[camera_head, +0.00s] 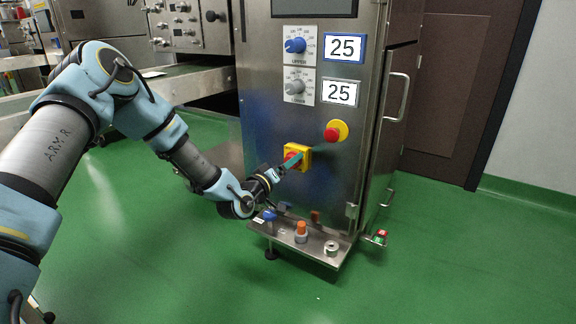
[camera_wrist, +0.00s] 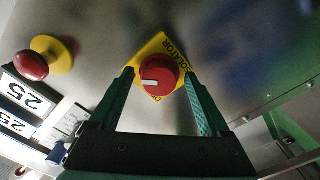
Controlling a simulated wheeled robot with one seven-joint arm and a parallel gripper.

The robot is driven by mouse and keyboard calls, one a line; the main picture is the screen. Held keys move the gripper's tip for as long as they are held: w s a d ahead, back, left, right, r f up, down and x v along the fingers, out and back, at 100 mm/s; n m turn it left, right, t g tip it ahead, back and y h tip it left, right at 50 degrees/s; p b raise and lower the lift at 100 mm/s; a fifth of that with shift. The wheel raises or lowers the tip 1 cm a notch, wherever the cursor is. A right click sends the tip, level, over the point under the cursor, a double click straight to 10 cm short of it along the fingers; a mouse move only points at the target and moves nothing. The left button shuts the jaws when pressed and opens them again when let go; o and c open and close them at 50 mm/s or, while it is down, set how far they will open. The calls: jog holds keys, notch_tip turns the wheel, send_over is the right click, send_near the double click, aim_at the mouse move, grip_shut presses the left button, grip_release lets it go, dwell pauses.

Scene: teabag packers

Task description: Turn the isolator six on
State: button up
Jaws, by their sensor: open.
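The isolator is a red rotary knob on a yellow plate (camera_head: 304,149) on the steel cabinet front. In the wrist view the red knob (camera_wrist: 162,75) has a white mark pointing left in the picture, and the yellow plate carries the partly hidden word "ISOLATOR". My gripper (camera_head: 288,165) reaches the knob from the left in the head view. In the wrist view my gripper (camera_wrist: 160,80) is open, with one green finger on each side of the knob. I cannot tell whether the fingers touch it. The number six is not visible.
A red emergency button on yellow (camera_head: 336,132) sits up and right of the isolator. Blue (camera_head: 295,45) and grey (camera_head: 295,87) dials and two "25" labels are above. A small shelf (camera_head: 312,247) holding several items juts out below. A door handle (camera_head: 398,97) is at right.

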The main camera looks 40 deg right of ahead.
jog(key=p+v, duration=0.3)
jog(key=v, duration=0.7)
jog(key=shift+a, duration=0.4)
